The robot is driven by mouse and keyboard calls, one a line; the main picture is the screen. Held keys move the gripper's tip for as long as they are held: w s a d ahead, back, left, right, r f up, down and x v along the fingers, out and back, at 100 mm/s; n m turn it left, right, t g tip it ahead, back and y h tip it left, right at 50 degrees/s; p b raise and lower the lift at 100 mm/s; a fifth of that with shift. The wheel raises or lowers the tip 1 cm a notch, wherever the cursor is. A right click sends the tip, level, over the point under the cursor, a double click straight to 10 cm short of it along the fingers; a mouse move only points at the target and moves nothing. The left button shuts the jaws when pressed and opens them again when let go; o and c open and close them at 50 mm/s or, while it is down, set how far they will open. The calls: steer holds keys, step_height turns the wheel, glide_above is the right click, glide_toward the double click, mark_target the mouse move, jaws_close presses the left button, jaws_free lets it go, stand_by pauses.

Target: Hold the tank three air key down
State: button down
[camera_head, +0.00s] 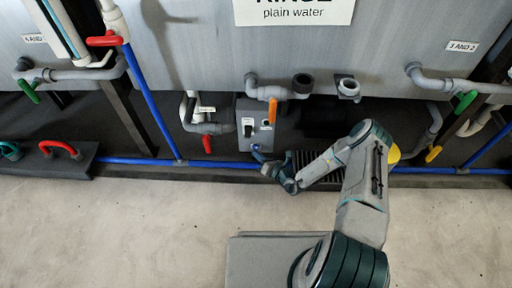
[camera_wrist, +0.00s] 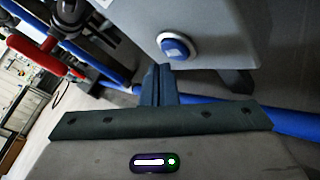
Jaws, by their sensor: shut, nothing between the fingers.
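A round blue key (camera_wrist: 176,48) in a white collar sits on the face of a grey box, upper middle of the wrist view. I take it for the air key; no label on it can be read. The box (camera_head: 242,112) hangs under the tank marked as plain water rinse (camera_head: 300,55) in the head view. My gripper (camera_head: 260,157) is low at the box's front. Its fingers (camera_wrist: 161,72) are shut with nothing between them. Their tips are just below the blue key in the wrist view; I cannot tell whether they touch it.
A blue pipe (camera_head: 220,164) runs along the floor edge behind my gripper. An orange-handled valve (camera_head: 272,110) and a red-handled valve (camera_head: 207,144) are near the box. A dark ribbed unit (camera_head: 318,160) stands right of it. The floor (camera_head: 130,225) in front is clear.

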steer(key=s+p, duration=0.2)
steer(key=s, duration=0.3)
steer(key=shift+a, duration=0.1)
stand_by(0.3)
stand_by(0.4)
